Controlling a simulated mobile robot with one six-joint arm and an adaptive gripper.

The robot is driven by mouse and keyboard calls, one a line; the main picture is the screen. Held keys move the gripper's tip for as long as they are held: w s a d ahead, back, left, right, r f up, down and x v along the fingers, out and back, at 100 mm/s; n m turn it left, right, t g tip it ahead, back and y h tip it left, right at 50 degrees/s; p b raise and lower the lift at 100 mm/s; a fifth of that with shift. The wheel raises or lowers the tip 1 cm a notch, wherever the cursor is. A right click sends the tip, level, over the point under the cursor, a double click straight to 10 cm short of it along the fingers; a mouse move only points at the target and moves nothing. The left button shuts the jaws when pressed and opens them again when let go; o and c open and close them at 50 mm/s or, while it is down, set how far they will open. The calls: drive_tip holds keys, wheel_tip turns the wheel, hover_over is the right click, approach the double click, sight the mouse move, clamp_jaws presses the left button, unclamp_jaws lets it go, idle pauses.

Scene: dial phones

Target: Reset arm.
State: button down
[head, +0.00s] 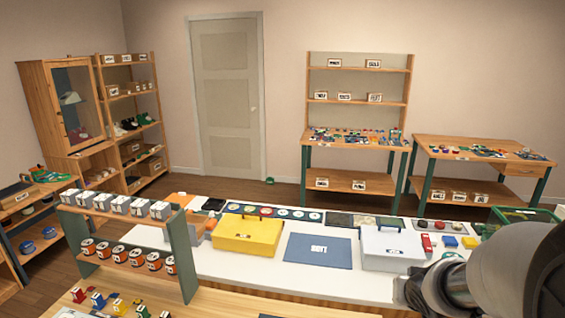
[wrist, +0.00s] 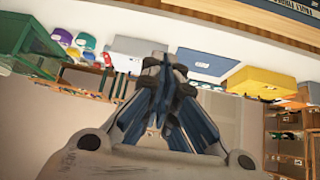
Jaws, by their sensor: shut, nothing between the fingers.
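My arm (head: 505,270) shows as grey and dark links at the lower right of the head view, in front of the white worktable. My gripper (wrist: 166,68) is in the middle of the wrist view, its dark and blue fingers shut together with nothing between them. It is apart from the table and its boxes. The gripper's fingertips cannot be made out in the head view.
The white worktable (head: 215,268) holds a yellow box (head: 248,236), a blue mat (head: 318,251) and a light grey box (head: 390,247). A rack (head: 187,255) with orange spools stands at left. A back bench (head: 340,141) and a side bench (head: 480,143) hold small parts. Open floor lies between.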

drive_tip(key=s+a+r+n+g, duration=0.1)
drive_tip(key=s+a, duration=0.3)
drive_tip(key=s, duration=0.4)
drive_tip(key=s+a+r+n+g+y+b, duration=0.1)
drive_tip(key=s+a+r, duration=0.2)
drive_tip(key=s, duration=0.6)
drive_tip(key=s+a+r+n+g+y, duration=0.1)
drive_tip(key=s+a+r, duration=0.2)
drive_tip(key=s+a, duration=0.4)
drive_tip(key=shift+s, duration=1.1)
